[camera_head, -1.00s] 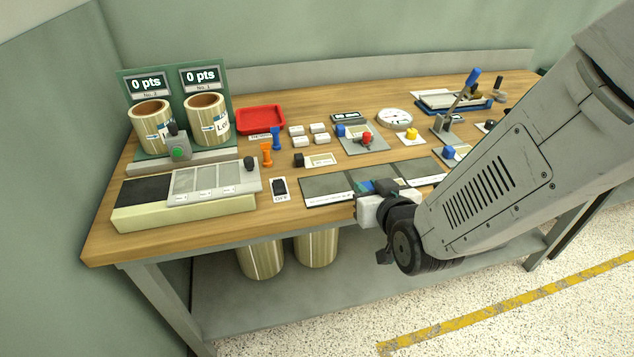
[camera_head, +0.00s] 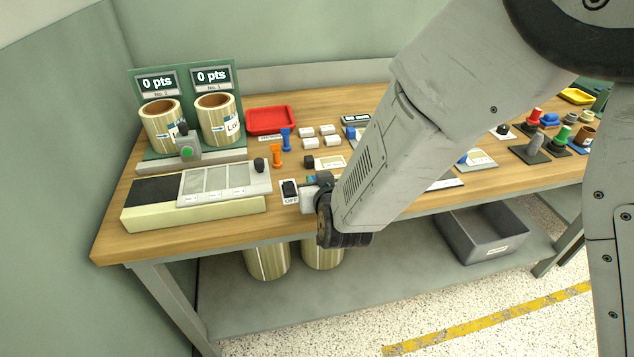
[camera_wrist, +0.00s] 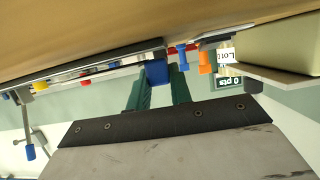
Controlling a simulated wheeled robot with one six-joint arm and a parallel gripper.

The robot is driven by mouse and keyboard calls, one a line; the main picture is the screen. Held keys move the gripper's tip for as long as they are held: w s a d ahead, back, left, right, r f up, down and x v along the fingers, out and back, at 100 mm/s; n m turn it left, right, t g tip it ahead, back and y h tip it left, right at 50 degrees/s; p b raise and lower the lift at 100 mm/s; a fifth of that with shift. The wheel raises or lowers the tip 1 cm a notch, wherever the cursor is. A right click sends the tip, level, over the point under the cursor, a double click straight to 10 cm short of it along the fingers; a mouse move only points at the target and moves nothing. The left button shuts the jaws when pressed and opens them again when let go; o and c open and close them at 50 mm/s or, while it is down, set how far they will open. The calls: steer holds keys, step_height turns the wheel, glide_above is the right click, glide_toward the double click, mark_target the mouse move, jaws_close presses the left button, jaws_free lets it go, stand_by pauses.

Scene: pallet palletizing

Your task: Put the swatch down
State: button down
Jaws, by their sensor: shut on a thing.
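My gripper (camera_head: 313,183) is low over the front edge of the bench, right of the small black switch on its white OFF card (camera_head: 289,190). In the wrist view its green fingers (camera_wrist: 158,88) are shut on a small blue block (camera_wrist: 157,72), which I take to be the swatch's grip. A dark flat edge (camera_wrist: 90,66) runs beside the block; I cannot tell whether it is the swatch or a mat on the bench. My arm hides much of the grey mats in the head view. Whether the held piece touches the bench is unclear.
Left of my gripper is a cream block (camera_head: 195,213) bearing a grey three-panel plate (camera_head: 217,181). Orange (camera_head: 277,155) and blue (camera_head: 287,139) pegs, white blocks (camera_head: 308,137) and a red tray (camera_head: 270,120) stand behind. A grey bin (camera_head: 482,235) is on the lower shelf.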

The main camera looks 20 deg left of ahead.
steer(key=shift+d+f, duration=0.1)
steer(key=shift+f, duration=0.25)
steer(key=c, duration=1.3)
jaws_free()
steer(key=shift+f, duration=0.1)
steer(key=shift+o, duration=0.2)
steer(key=shift+r, duration=0.2)
steer(key=v, duration=1.2)
